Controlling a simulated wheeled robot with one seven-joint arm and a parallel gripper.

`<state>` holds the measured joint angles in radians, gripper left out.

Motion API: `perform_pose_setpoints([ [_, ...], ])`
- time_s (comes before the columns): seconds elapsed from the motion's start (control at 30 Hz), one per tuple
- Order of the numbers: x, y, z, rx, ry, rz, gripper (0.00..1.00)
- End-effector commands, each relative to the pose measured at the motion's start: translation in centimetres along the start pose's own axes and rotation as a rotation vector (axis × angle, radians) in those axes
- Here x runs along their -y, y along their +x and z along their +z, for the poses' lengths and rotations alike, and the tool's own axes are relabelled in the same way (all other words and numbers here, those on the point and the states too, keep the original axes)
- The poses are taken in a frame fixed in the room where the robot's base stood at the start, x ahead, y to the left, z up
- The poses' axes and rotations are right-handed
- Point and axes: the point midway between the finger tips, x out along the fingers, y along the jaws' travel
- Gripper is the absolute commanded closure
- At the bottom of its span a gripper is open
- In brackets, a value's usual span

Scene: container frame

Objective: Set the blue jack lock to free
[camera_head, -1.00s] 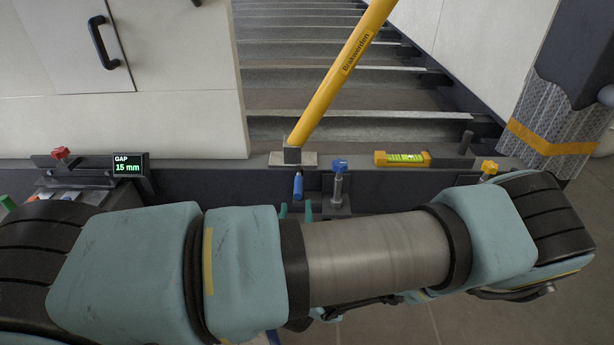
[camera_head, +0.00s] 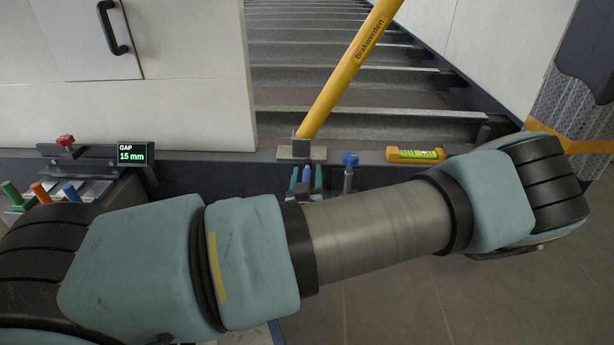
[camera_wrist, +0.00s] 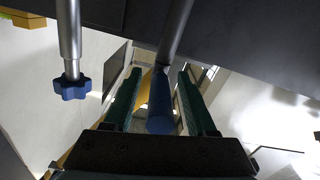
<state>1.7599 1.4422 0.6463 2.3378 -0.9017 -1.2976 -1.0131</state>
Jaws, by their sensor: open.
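The blue lever handle (camera_head: 306,173) sits at the dark rail, below the foot of the yellow pole. In the wrist view its blue grip (camera_wrist: 159,105) is on a metal rod that runs up to the rail. The blue star knob (camera_head: 349,159) of the jack is to the right of the lever; in the wrist view that knob (camera_wrist: 72,88) is at the left. My gripper (camera_head: 305,180) is open, with one finger on each side of the blue grip. Gaps show between grip and fingers in the wrist view. My arm hides the lower ends in the head view.
A yellow pole (camera_head: 345,75) stands tilted on a metal base on the rail. A yellow level (camera_head: 415,155) lies to its right. A display (camera_head: 132,155) reads GAP 15 mm. A red knob (camera_head: 65,141) and several coloured handles are at the left.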

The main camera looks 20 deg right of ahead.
Motion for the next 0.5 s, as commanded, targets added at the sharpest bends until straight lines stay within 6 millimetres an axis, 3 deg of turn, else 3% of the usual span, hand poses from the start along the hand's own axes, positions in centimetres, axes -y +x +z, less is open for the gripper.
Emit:
perform_pose_setpoints([
  [0.1,0.0,-0.02,-0.02,0.0,0.0,0.0,0.44],
  [0.5,0.01,-0.04,0.0,0.0,0.0,-0.001,0.89],
])
